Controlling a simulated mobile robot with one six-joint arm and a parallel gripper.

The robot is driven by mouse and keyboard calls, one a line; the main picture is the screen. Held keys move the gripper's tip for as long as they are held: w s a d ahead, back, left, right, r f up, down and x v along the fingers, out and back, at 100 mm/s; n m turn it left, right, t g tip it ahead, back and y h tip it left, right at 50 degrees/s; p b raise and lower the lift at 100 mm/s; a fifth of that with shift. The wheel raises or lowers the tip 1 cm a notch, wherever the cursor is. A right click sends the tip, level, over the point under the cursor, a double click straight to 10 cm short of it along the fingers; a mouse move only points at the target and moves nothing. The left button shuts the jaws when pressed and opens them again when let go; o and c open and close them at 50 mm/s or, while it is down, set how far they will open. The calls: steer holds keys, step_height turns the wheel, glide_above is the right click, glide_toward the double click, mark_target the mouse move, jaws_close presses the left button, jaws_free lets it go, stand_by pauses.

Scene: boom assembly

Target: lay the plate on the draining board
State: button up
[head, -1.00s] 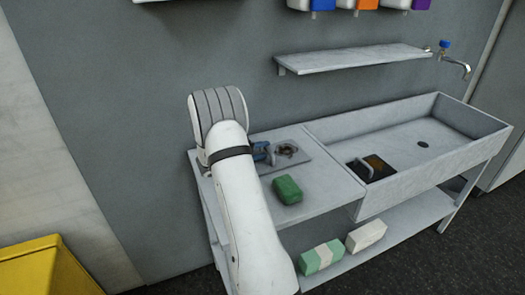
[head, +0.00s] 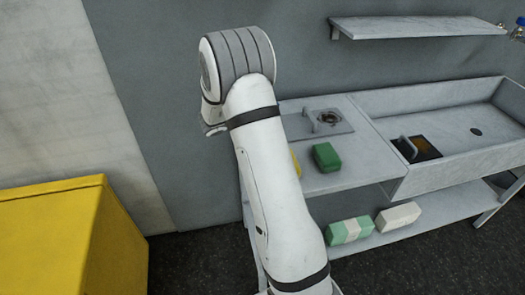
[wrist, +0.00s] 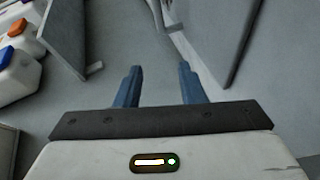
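A grey square plate (head: 341,118) with an upright handle and a brown stain lies flat on the draining board (head: 352,175), the flat left part of the sink unit. A dark square plate (head: 427,152) with a handle and an orange-brown stain lies in the sink basin (head: 455,115). My gripper (wrist: 160,85) shows its two blue fingers apart in the wrist view, with nothing between them. It is away from both plates and faces the wall area. In the head view my arm hides the gripper.
A green block (head: 326,157) and a partly hidden yellow thing (head: 296,163) are on the draining board. A green-white block (head: 349,230) and a white block (head: 398,216) lie on the lower shelf. A yellow cabinet (head: 60,235) stands left. A wall shelf (head: 415,25) is above.

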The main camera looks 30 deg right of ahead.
steer(key=w+a+r+n+t+y, duration=0.1)
steer(key=w+a+r+t+y, duration=0.3)
steer(key=a+r+t+y, duration=0.4)
steer(key=s+a+r+n+y, duration=0.1)
steer(key=s+a+r+y, duration=0.2)
steer(key=a, duration=0.4)
steer(key=s+a+r+n+y, duration=0.1)
steer(key=s+a+y, duration=0.25)
steer(key=a, duration=0.25)
steer(key=s+f+m+g, duration=0.1)
steer(key=s+g, duration=0.3)
steer(key=s, duration=1)
steer(key=s+a+f+m+g, duration=0.1)
steer(key=s+f+g, duration=0.2)
steer(key=s, duration=1.1)
steer(key=shift+a+f+g, duration=0.15)
steer(key=shift+f+g, duration=0.15)
steer(key=shift+g, duration=0.1)
steer(key=shift+a+y, duration=0.1)
steer(key=shift+y, duration=0.15)
